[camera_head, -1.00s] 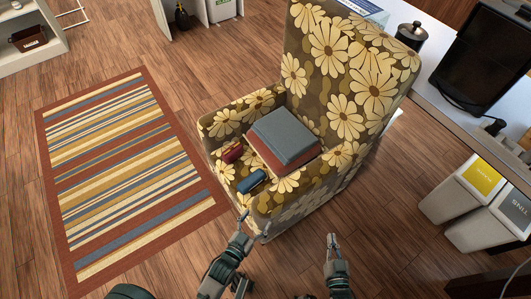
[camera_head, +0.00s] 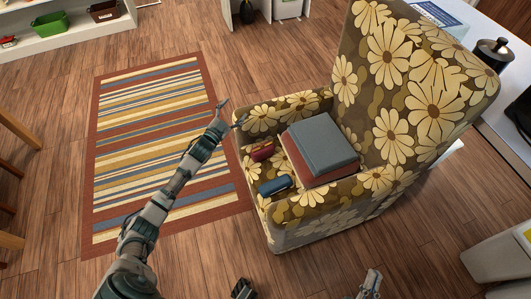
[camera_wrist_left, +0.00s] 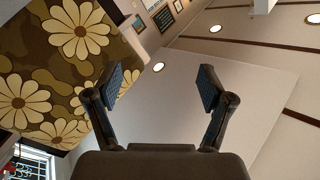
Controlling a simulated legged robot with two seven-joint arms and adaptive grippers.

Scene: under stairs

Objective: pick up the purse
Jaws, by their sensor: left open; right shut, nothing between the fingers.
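The purse (camera_head: 262,151), small and red with a gold-coloured top edge, lies on the seat of the flowered armchair (camera_head: 300,210), near its left armrest. My left gripper (camera_head: 230,114) is open and empty, raised by the outer side of that armrest, up and left of the purse in the head view. In the left wrist view the open fingers (camera_wrist_left: 162,88) have nothing between them. The chair's flowered cloth (camera_wrist_left: 60,60) fills the upper left there; the purse is not in that view. My right gripper (camera_head: 370,278) is shut and empty at the bottom edge, in front of the chair.
A grey and red book stack (camera_head: 322,146) lies on the seat right of the purse. A blue rolled object (camera_head: 275,185) lies just in front of the purse. A striped rug (camera_head: 150,110) lies left. A white counter (camera_head: 490,120) stands right of the chair.

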